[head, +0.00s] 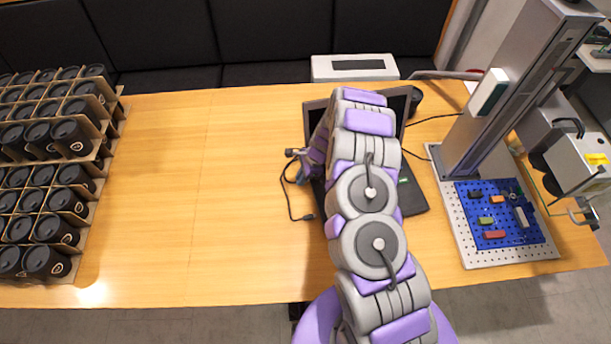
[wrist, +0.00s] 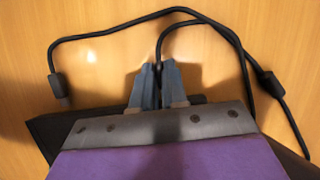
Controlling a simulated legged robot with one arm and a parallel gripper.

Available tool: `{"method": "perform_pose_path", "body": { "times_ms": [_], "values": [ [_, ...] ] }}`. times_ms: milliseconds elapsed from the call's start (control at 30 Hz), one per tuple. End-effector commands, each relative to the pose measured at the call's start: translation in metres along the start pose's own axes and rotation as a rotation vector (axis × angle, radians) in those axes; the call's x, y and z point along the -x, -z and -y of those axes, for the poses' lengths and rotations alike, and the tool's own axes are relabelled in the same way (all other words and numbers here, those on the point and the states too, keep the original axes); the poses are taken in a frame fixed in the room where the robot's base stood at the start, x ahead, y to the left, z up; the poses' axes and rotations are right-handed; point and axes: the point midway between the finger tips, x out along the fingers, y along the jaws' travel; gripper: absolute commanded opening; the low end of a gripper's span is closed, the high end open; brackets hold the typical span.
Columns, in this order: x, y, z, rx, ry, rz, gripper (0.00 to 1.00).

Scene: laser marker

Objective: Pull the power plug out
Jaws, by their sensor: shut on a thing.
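My gripper (wrist: 158,84) is shut on the power plug at the end of a black cable (wrist: 181,11). The plug is almost wholly hidden between the blue fingers; the cable rises from between them in the wrist view. In the head view my gripper (head: 301,177) is at the left side of a dark laptop (head: 413,195), largely covered by my arm. A dark laptop edge (wrist: 48,130) shows behind my gripper in the wrist view. I cannot tell whether the plug still sits in the laptop.
A loose black connector (wrist: 59,86) and a cable block (wrist: 270,83) lie on the wooden table (head: 210,190). Cup crates (head: 95,165) stand left, a white box (head: 354,67) at the back. The laser marker (head: 478,125) with its blue plate stands right. The table's middle left is clear.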

Motion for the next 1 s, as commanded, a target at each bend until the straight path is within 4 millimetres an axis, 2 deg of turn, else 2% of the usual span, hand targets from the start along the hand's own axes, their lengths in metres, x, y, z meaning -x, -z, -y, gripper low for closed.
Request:
{"method": "perform_pose_path", "body": {
  "times_ms": [33, 100, 300, 333, 600, 867, 1000],
  "values": [
    [-0.002, -0.009, 0.000, 0.004, -0.001, 0.000, 0.00],
    [-0.004, -0.013, 0.000, 0.001, 0.000, 0.001, 0.00],
    [-0.004, -0.013, 0.001, 0.001, 0.001, 0.001, 0.00],
    [-0.004, -0.013, 0.001, 0.001, 0.001, 0.001, 0.14],
    [-0.004, -0.012, 0.000, 0.001, 0.001, 0.001, 0.39],
    [-0.003, -0.011, 0.000, 0.000, 0.001, 0.001, 0.39],
    [0.009, -0.011, 0.000, -0.001, 0.002, 0.001, 0.39]
  ]
}}
